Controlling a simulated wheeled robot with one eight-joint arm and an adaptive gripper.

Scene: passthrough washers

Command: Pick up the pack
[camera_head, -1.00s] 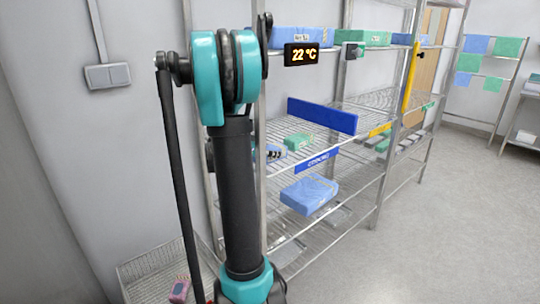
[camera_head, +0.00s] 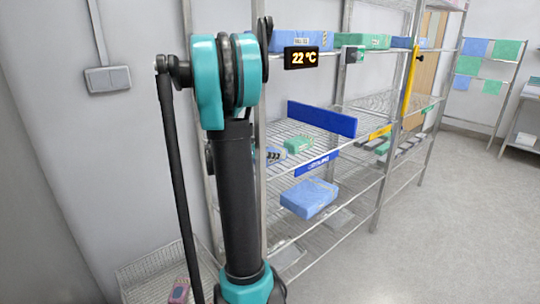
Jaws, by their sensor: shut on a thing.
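A blue wrapped pack (camera_head: 309,198) lies on the lower wire shelf, right of my arm. A small green pack (camera_head: 298,145) lies on the shelf above it. Beside that is a bluish pack with dark and light stripes (camera_head: 275,154), partly hidden by my arm. More blue (camera_head: 290,40) and green (camera_head: 362,41) packs lie on the top shelf. I cannot tell which pack the task means. My gripper cannot be made out; my arm fills the left middle and its lower parts run out of the bottom edge.
A wire basket (camera_head: 138,272) stands low at the left with a pinkish item (camera_head: 179,291) in it. The shelf rack's metal posts (camera_head: 392,130) stand close to my arm. A blue board (camera_head: 321,118) edges the middle shelf. The floor (camera_head: 450,220) at right is clear.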

